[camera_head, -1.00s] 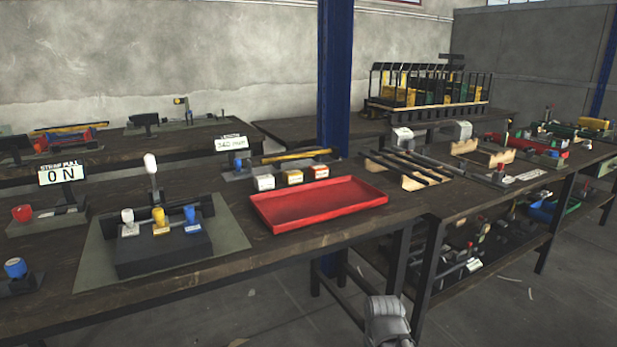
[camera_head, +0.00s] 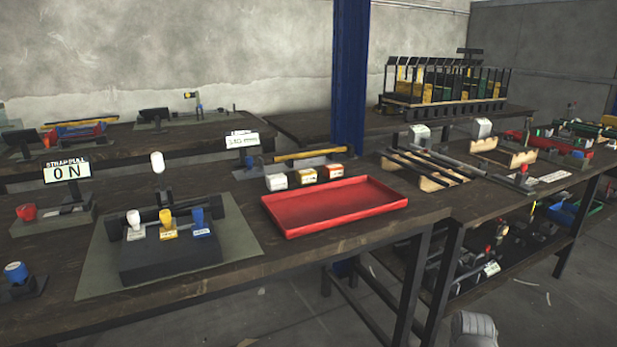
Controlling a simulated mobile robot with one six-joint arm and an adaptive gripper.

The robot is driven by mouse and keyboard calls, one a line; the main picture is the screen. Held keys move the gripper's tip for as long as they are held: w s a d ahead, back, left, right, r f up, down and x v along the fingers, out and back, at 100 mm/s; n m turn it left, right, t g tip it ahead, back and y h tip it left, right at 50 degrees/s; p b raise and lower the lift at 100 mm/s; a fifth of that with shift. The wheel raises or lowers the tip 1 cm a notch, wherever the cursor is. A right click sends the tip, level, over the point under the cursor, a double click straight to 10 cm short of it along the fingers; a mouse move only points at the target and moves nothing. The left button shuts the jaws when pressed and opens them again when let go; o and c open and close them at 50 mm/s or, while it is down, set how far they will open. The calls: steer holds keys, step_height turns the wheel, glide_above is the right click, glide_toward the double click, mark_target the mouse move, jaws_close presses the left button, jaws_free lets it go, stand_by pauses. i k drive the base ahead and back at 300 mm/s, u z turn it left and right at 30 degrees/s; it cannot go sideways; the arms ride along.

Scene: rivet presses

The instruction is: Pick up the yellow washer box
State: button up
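Three small boxes stand in a row on the dark bench, just behind the red tray. The middle one, with a yellow-orange top and a pale label, looks like the yellow washer box (camera_head: 306,175). A white box (camera_head: 276,181) stands to its left and an orange-red box (camera_head: 333,172) to its right. The boxes are small in the picture, and their labels cannot be read. A grey rounded part at the bottom edge, right of centre, looks like part of my arm. My gripper's fingers are not in view.
The shallow red tray (camera_head: 338,209) lies empty in front of the boxes. A press fixture with white, yellow and blue knobs (camera_head: 167,225) stands left. A blue post (camera_head: 350,85) rises behind the bench. Wooden racks (camera_head: 425,168) are to the right. Floor is open at lower right.

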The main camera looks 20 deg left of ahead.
mark_target(307, 175)
steer(key=k, duration=1.3)
steer(key=u, duration=1.25)
steer(key=i, duration=1)
steer(key=u, duration=0.05)
